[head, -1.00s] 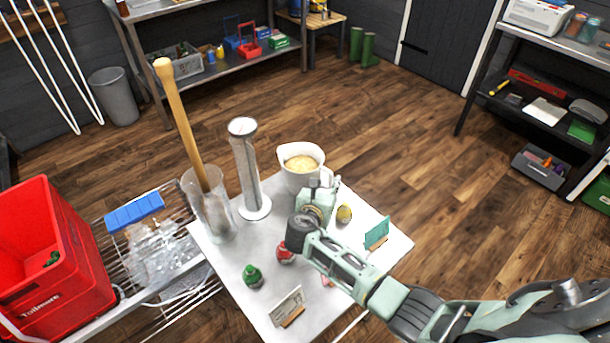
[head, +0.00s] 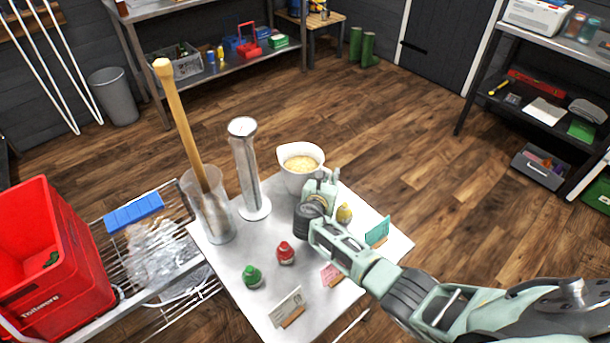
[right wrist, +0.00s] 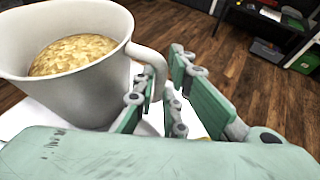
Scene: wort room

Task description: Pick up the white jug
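The white jug (head: 297,179) stands upright at the back of the small white table, filled with something tan and grainy. In the right wrist view the jug (right wrist: 85,95) fills the left side, its handle pointing right. My right gripper (head: 321,188) is at the handle side of the jug. In the right wrist view the gripper (right wrist: 160,88) is open, with the handle between its fingers; a gap shows beside the handle. Contact with the handle is unclear. My left gripper is not in view.
The white table (head: 232,265) also holds a metal-topped cylinder (head: 245,165), a clear jar with a wooden stick (head: 182,115), red (head: 285,253), green (head: 252,277) and yellow (head: 344,212) small bottles and cards. A red crate (head: 50,250) stands left. Floor beyond is open.

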